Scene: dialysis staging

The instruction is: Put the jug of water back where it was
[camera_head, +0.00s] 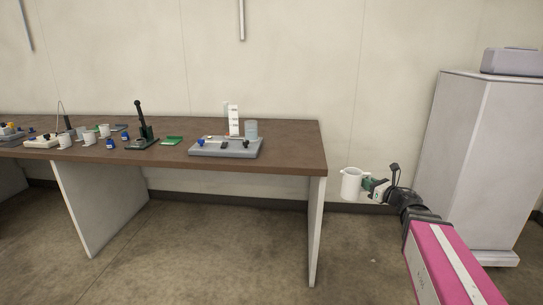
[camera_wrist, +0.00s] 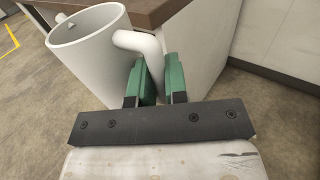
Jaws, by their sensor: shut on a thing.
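A white jug (camera_head: 351,184) is held upright in the air just past the right end of the brown table. My gripper (camera_head: 371,186) is shut on its handle. In the wrist view the jug (camera_wrist: 88,50) shows its open rim at the upper left, and the green fingers of my gripper (camera_wrist: 158,82) close around the curved handle. The inside of the jug is partly visible in the wrist view; I cannot tell whether water is in it.
The brown table (camera_head: 290,150) carries a grey tray (camera_head: 200,151) with small items, a black-handled stand (camera_head: 141,130), a green pad (camera_head: 171,141) and several cups and small items at left. The table's right front is bare. A grey cabinet (camera_head: 475,160) stands at right.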

